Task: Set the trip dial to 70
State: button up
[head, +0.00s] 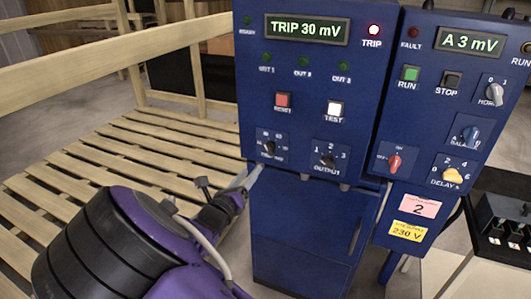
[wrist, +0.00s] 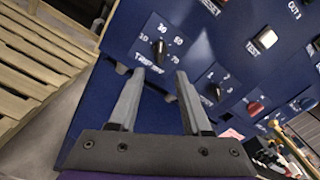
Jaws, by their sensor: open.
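The trip dial (head: 268,147) is a small black knob at the lower left of the blue panel. In the wrist view the trip dial (wrist: 159,47) has marks 10, 30, 50 and 70 around it, and its pointer is up near 30. The display (head: 306,30) reads "TRIP 30 mV". My gripper (head: 256,178) is just below the dial in the head view. In the wrist view my gripper (wrist: 160,73) is open and empty, its two fingers apart with the dial beyond the gap between their tips. The fingers appear clear of the knob.
The output dial (head: 327,160) is right of the trip dial; it also shows near the right finger (wrist: 213,90). Above are a red reset button (head: 282,100) and a white test button (head: 335,108). A second blue panel (head: 428,115) stands at right. Wooden slats (head: 90,165) lie at left.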

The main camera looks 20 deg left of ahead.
aim_at(267, 149)
jog(key=w, duration=0.7)
jog(key=w+d, duration=0.1)
jog(key=w, duration=0.3)
jog(key=shift+w, duration=0.25)
grip_shut()
